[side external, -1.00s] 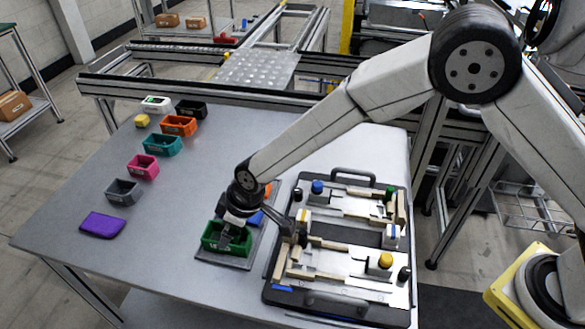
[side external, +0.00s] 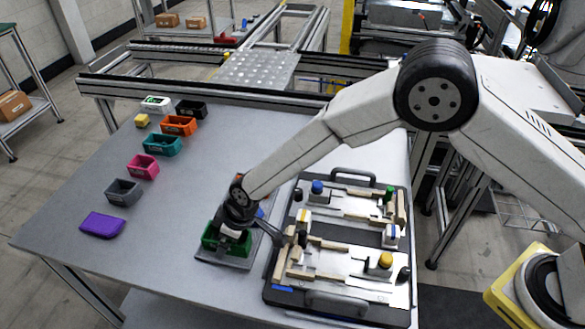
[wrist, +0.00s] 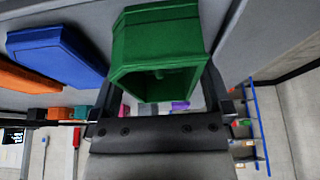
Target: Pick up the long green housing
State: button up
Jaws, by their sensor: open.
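The long green housing (side external: 211,238) is an open-topped box on a grey tray (side external: 222,262) near the front of the table. My gripper (side external: 232,238) is low over it and hides part of it in the side external view. In the wrist view the green housing (wrist: 155,35) fills the top middle, its open side facing the camera. My gripper's two dark fingers (wrist: 163,98) are spread apart, one near each side of the housing. Whether they touch it cannot be told.
Blue (wrist: 58,52) and orange (wrist: 22,80) housings lie beside the green one. The fixture pallet (side external: 335,303) with pegs and blocks stands close on the right. Pink (side external: 143,167), grey (side external: 124,191) and purple (side external: 102,225) pieces line the left; table between is clear.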

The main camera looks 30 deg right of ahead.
jog(key=c, duration=1.2)
jog(key=shift+r, duration=0.1)
jog(key=shift+r, duration=0.7)
jog(key=v, duration=0.3)
jog(key=s+v, duration=0.1)
jog(key=v, duration=0.1)
jog(key=s+v, duration=0.1)
jog(key=v, duration=0.2)
jog(key=shift+d, duration=0.1)
jog(key=s+d+r, duration=0.1)
jog(key=s, duration=0.1)
jog(key=s+d+r, duration=0.1)
jog(key=s+d, duration=0.1)
jog(key=s, duration=0.1)
jog(key=s+d+r, duration=0.1)
jog(key=s+r, duration=0.1)
jog(key=s, duration=0.1)
jog(key=shift+d, duration=0.35)
jog(key=shift+d, duration=0.1)
